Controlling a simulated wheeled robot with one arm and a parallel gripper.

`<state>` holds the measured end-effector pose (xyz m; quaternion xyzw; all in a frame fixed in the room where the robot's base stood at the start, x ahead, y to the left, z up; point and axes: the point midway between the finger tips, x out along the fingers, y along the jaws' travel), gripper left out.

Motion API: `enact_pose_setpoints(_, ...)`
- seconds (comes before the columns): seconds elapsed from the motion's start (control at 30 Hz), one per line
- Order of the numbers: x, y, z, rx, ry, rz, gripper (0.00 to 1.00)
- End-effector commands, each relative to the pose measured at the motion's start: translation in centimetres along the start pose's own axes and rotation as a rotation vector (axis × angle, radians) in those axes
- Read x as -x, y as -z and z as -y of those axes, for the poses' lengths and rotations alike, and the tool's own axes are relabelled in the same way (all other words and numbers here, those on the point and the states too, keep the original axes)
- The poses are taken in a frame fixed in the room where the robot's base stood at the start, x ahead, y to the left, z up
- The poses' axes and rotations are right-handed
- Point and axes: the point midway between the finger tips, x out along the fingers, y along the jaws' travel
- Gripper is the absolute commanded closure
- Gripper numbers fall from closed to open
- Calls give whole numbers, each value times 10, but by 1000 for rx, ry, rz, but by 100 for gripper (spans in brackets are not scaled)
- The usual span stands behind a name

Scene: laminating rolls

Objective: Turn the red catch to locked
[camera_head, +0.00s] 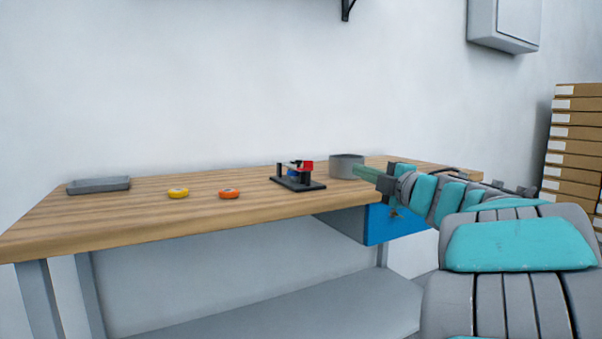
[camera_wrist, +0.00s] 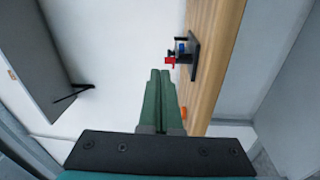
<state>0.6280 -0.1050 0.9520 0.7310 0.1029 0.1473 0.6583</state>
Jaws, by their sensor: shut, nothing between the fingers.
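The red catch (camera_head: 307,165) sits at the top of a small black stand (camera_head: 298,183) on the wooden workbench. Blue parts show within the stand, below the catch. In the wrist view the red catch (camera_wrist: 170,60) shows at the side of the black stand (camera_wrist: 195,58), beyond my fingertips. My gripper (camera_head: 355,170) is shut and empty, to the right of the stand in the head view and apart from it. In the wrist view its green fingers (camera_wrist: 160,73) lie together. I cannot tell which way the catch is set.
A yellow ring (camera_head: 178,193), an orange ring (camera_head: 229,194) and a grey tray (camera_head: 98,185) lie left on the workbench (camera_head: 130,220). A blue-fronted drawer (camera_head: 390,226) hangs underneath.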

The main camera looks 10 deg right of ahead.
Motion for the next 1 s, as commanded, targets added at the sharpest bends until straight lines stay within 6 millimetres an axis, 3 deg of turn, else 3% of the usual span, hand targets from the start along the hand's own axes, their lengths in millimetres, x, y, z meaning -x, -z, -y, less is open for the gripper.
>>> enact_pose_setpoints(0.13,-1,30,16,61,62,-152,100)
enact_pose_setpoints(0.37,-4,45,25,81,93,-222,100)
enact_pose_setpoints(0.57,-32,53,27,83,91,-224,100)
enact_pose_setpoints(0.9,-98,67,33,83,89,-221,100)
enact_pose_setpoints(1.0,-108,57,34,79,90,-217,100)
